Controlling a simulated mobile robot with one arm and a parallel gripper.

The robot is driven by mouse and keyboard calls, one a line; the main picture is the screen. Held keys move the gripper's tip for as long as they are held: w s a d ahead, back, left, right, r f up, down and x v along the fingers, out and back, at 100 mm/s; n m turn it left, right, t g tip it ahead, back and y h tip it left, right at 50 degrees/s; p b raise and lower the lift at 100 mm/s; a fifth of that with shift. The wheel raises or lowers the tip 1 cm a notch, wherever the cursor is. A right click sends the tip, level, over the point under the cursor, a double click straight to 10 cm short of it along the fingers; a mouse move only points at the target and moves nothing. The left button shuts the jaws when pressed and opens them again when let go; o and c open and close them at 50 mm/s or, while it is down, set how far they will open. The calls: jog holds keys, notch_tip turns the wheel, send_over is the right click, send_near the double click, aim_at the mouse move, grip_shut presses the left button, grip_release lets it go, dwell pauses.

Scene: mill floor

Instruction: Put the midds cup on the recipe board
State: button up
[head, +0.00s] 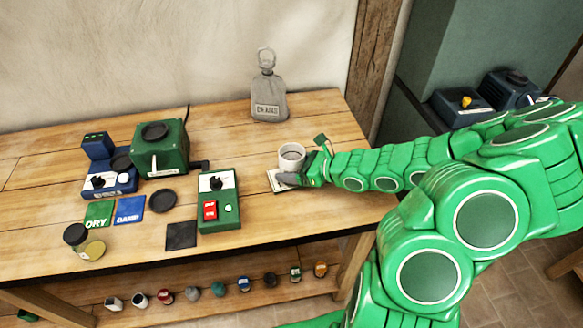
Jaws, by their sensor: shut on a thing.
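A white cup (291,155), upright and open at the top, is at my gripper on the right part of the table. I cannot read a label on it, so I cannot confirm it is the midds cup. My gripper (288,178) is shut on the cup at its lower front side. A small pale board (275,182), possibly the recipe board, lies under the gripper and partly hidden by it. I cannot tell whether the cup touches the board or the table.
A green box with a red switch (219,203) stands left of the gripper. A grey bag (268,95) stands behind. A green machine (160,147), a blue scale (108,180) and green and blue cards (130,209) are further left. Several small containers (244,284) line the lower shelf.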

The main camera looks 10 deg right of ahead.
jog(key=shift+f, duration=0.2)
jog(key=o, duration=1.1)
jog(key=shift+f, duration=0.15)
jog(key=shift+s+d, duration=0.1)
